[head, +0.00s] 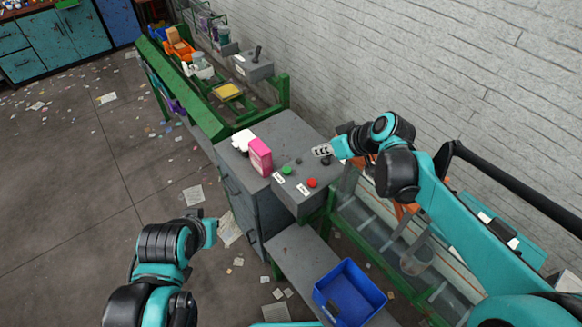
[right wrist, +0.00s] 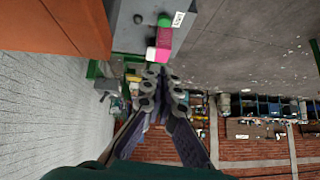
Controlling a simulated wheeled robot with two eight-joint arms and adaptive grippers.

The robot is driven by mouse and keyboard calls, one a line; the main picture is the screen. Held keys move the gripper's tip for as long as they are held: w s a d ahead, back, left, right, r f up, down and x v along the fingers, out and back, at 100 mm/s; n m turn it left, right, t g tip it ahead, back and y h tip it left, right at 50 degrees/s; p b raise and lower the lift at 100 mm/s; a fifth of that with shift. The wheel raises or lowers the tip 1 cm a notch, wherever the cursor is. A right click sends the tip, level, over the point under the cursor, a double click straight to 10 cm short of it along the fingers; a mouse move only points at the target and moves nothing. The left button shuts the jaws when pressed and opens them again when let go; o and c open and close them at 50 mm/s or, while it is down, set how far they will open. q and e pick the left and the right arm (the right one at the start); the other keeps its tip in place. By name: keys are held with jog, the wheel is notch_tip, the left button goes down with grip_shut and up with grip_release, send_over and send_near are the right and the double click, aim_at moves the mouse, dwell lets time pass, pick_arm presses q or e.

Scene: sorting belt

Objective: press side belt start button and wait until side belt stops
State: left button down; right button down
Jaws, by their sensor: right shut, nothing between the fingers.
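A grey control box (head: 300,205) carries a green button (head: 287,170) and a red button (head: 312,182), each with a white label in front. Dark knobs sit behind them. The green button also shows in the right wrist view (right wrist: 164,21). My right gripper (head: 322,150) is shut and empty, above the back of the box, behind and to the right of the green button and apart from it. Its fingers (right wrist: 163,76) also show in the right wrist view. I cannot tell whether any belt is moving.
A pink box (head: 260,156) and a white item (head: 242,140) stand on the grey cabinet left of the buttons. Beyond is a green-framed belt (head: 205,115) with a yellow item (head: 228,91) and bins. A blue crate (head: 349,292) sits in front. A brick wall (head: 400,60) runs behind.

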jog(key=b, duration=0.5)
send_over(286, 167)
jog(key=s+d, duration=0.2)
notch_tip(286, 167, down, 13)
jog(key=shift+r, duration=0.1)
notch_tip(286, 167, down, 3)
jog(key=shift+a+f+b, duration=0.15)
jog(key=shift+b, duration=0.65)
jog(key=shift+s+f, duration=0.1)
jog(key=shift+f, duration=0.25)
